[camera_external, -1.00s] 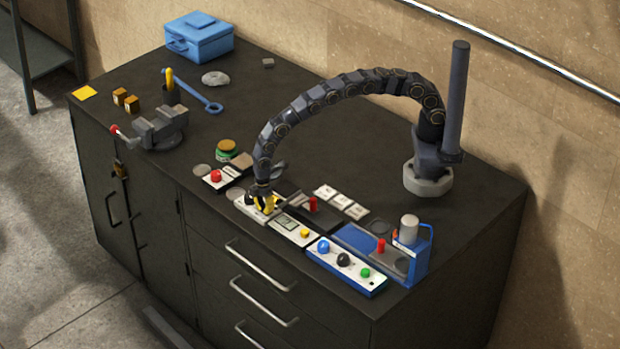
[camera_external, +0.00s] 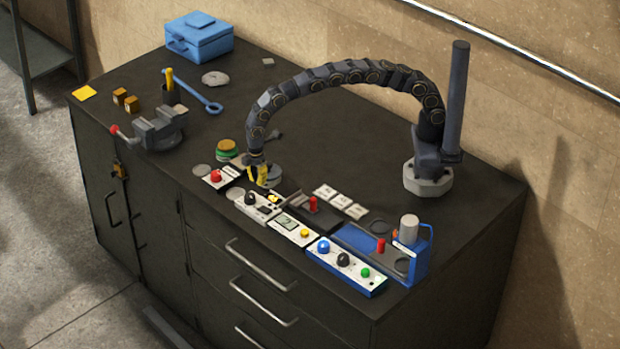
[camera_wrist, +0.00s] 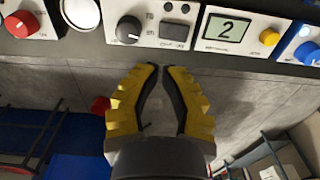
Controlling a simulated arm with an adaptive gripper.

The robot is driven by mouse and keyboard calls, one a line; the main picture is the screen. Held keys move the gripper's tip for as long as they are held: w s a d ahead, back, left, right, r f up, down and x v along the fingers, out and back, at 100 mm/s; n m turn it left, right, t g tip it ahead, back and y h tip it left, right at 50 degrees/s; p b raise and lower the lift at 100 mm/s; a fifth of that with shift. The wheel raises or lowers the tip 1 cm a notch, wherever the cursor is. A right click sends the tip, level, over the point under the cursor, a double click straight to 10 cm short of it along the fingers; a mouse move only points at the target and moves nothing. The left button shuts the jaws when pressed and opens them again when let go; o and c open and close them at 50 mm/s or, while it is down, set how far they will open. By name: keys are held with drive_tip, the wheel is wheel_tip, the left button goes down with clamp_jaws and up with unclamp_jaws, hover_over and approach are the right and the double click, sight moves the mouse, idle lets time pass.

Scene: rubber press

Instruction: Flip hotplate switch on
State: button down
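A white panel (camera_external: 263,206) with a black knob (camera_external: 251,198) stands near the front edge of the bench. In the wrist view this panel (camera_wrist: 148,40) shows the knob (camera_wrist: 129,30) and a dark rectangular switch (camera_wrist: 174,31) at its right. I cannot tell the switch's position. A round grey plate (camera_external: 270,174) sits behind the panel, partly hidden by my gripper. My gripper (camera_external: 258,176) has yellow fingers and is behind the panel, apart from it. In the wrist view my gripper (camera_wrist: 162,68) has its fingertips almost together, with nothing between them.
A red-button box (camera_external: 216,177) is to the left. To the right are a display panel with a yellow button (camera_external: 294,230) and a blue box (camera_external: 346,266) with several knobs. A black box with a red lever (camera_external: 313,206) is behind. Open bench top lies behind my gripper.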

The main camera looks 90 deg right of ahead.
wheel_tip(320, 180, up, 5)
hover_over(266, 211)
drive_tip(key=w+d, duration=0.3)
drive_tip(key=shift+s+a+f, duration=0.1)
drive_tip(key=shift+s+f, duration=0.05)
drive_tip(key=shift+s, duration=0.05)
drive_tip(key=c, duration=1.7)
unclamp_jaws()
clamp_jaws()
drive_tip(key=shift+s+a+r+g+y, duration=0.25)
drive_tip(key=shift+s+a+g+y, duration=0.15)
drive_tip(key=shift+g+y, duration=0.1)
drive_tip(key=f, duration=0.4)
drive_tip(key=s+a+f, duration=0.1)
drive_tip(key=f, duration=0.9)
drive_tip(key=shift+s+a, duration=0.25)
drive_tip(key=shift+a, duration=0.05)
